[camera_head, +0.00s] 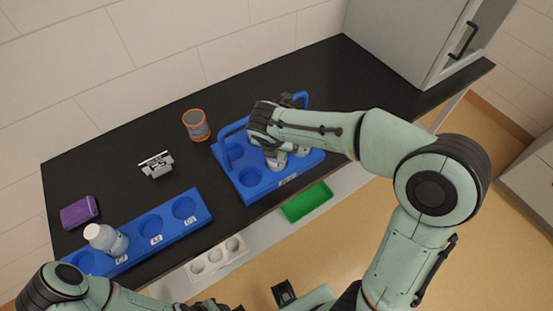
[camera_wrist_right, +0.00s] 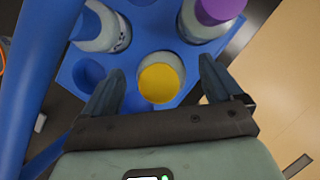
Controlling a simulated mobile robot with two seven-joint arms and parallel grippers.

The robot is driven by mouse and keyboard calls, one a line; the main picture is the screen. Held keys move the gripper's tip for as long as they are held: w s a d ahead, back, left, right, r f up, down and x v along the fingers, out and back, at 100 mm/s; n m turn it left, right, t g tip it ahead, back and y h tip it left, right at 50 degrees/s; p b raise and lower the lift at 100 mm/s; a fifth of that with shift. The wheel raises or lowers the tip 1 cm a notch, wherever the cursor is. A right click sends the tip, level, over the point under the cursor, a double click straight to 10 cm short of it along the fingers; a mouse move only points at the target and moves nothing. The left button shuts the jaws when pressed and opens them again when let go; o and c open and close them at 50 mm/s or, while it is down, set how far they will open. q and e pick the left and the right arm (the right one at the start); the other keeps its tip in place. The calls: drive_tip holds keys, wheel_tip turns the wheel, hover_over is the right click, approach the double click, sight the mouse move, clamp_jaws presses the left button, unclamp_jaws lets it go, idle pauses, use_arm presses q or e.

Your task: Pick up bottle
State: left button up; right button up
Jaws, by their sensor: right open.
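A bottle with a yellow cap (camera_wrist_right: 160,83) stands upright in the blue carrier (camera_head: 256,191), between the spread fingers of my right gripper (camera_wrist_right: 160,92). The fingers look apart from it. A bottle with a purple cap (camera_wrist_right: 209,22) and another bottle (camera_wrist_right: 103,28) stand behind it in the wrist view. In the head view my right gripper (camera_head: 274,150) reaches down over the carrier, and the arm hides part of it. A separate white bottle (camera_head: 106,240) stands in a blue rack (camera_head: 135,237) at left. My left gripper is out of the picture.
The carrier's blue handle (camera_head: 234,127) rises beside my right gripper. An orange-rimmed jar (camera_head: 196,125), a small label stand (camera_head: 156,165) and a purple box (camera_head: 79,212) stand on the black counter. A grey cabinet (camera_head: 408,38) stands at the back right. The counter is clear in front of it.

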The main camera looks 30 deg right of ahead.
drive_tip(key=shift+x, duration=1.1)
